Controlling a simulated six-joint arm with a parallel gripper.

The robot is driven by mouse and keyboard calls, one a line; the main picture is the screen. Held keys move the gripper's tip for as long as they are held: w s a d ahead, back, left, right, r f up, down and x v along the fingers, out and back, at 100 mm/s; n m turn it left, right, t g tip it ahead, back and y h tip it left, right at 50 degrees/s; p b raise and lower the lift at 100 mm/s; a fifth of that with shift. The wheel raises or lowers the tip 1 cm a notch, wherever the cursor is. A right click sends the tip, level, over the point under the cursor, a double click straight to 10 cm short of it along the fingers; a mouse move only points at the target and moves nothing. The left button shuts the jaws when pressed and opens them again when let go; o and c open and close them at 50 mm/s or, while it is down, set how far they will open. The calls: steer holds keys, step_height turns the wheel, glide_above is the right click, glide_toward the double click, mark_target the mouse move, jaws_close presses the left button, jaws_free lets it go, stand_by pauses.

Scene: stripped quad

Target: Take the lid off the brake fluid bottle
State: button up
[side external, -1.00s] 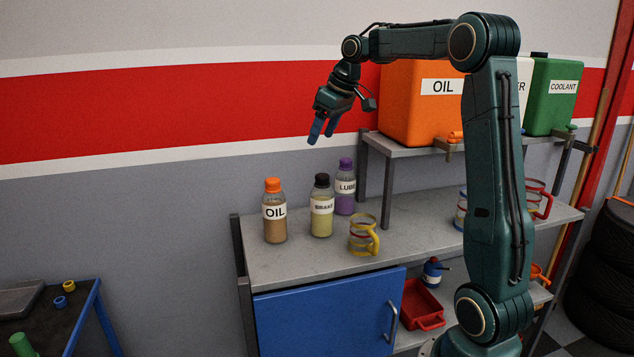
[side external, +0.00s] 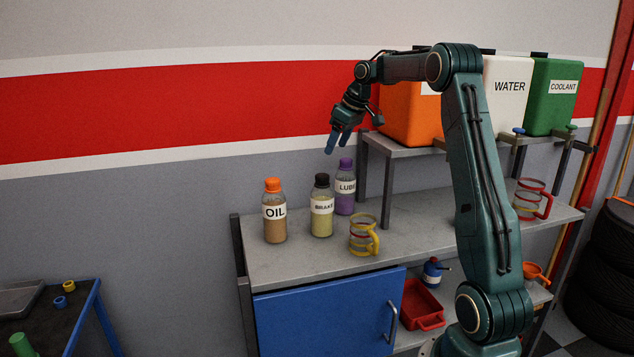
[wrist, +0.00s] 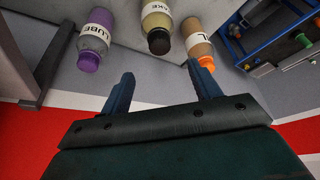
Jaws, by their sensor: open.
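The brake fluid bottle (side external: 321,222) stands upright on the grey bench, with yellowish fluid and a BRAKE label. Its black lid (side external: 321,180) is on top.
An orange-capped OIL bottle (side external: 274,218) stands left of the brake bottle. A purple LUBE bottle (side external: 345,193) stands close on its right, and a yellow-handled mug (side external: 364,235) in front right. A raised shelf (side external: 400,151) holds large containers.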

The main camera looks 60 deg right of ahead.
glide_above(323, 175)
steer(key=s, duration=0.3)
steer(key=shift+w+a+f, duration=0.1)
steer(key=shift+w+f, duration=0.05)
steer(key=shift+f, duration=1.25)
steer(key=shift+w+a+f, duration=0.1)
steer(key=shift+f, duration=1.25)
steer(key=shift+f, duration=0.1)
steer(key=shift+x, duration=2.55)
steer(key=shift+d, duration=0.1)
steer(key=c, duration=1)
